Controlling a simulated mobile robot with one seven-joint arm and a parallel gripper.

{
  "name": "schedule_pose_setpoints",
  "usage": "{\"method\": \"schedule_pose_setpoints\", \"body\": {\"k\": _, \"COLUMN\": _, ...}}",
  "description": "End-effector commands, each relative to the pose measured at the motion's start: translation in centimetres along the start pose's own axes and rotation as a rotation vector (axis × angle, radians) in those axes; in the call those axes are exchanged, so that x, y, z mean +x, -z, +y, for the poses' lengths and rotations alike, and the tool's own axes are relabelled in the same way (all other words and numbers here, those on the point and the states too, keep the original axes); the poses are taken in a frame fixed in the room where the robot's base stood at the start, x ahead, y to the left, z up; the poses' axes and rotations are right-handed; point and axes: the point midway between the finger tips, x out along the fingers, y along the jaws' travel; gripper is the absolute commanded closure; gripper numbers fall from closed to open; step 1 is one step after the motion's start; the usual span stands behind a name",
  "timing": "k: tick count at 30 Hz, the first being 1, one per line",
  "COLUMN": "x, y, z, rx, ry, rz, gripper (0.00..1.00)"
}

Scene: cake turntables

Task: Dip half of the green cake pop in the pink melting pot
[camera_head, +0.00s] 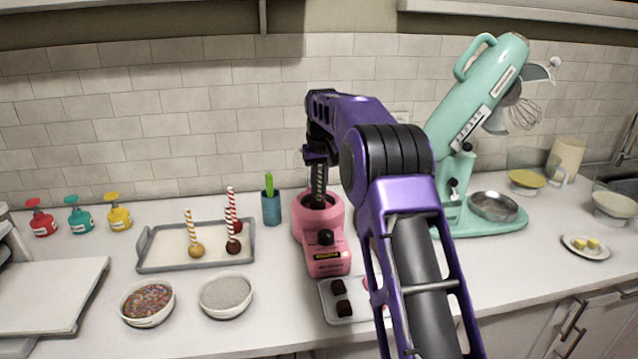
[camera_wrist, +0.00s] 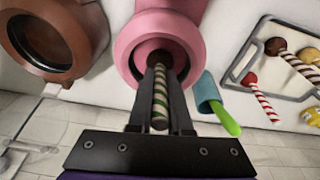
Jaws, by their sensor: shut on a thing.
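The pink melting pot (camera_head: 320,230) stands on the counter in the middle of the head view. It also shows at the top of the wrist view (camera_wrist: 130,42). My gripper (camera_wrist: 160,75) is shut on the green-and-white striped stick of the green cake pop (camera_wrist: 160,100). The stick points down over the pot's opening. The cake ball end is at or inside the dark opening, mostly hidden; I cannot tell how deep it sits. In the head view my gripper (camera_head: 318,190) is directly above the pot, partly behind my arm.
A grey tray (camera_head: 160,262) holds cake pops with red and yellow striped sticks. A teal cup (camera_head: 271,208) with a green tool stands close left of the pot. Bowls of sprinkles (camera_head: 148,302) and sugar (camera_head: 226,296) are at front left. A brown pot (camera_wrist: 50,38) and a teal mixer (camera_head: 475,140) are nearby.

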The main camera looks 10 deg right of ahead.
Motion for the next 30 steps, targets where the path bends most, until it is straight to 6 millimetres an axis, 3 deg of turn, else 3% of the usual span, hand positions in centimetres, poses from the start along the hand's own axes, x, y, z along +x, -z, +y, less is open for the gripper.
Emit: {"method": "schedule_pose_setpoints", "body": {"k": 30, "x": 1.1, "y": -0.2, "z": 0.0, "rx": 0.000, "ry": 0.000, "rz": 0.000, "gripper": 1.00}}
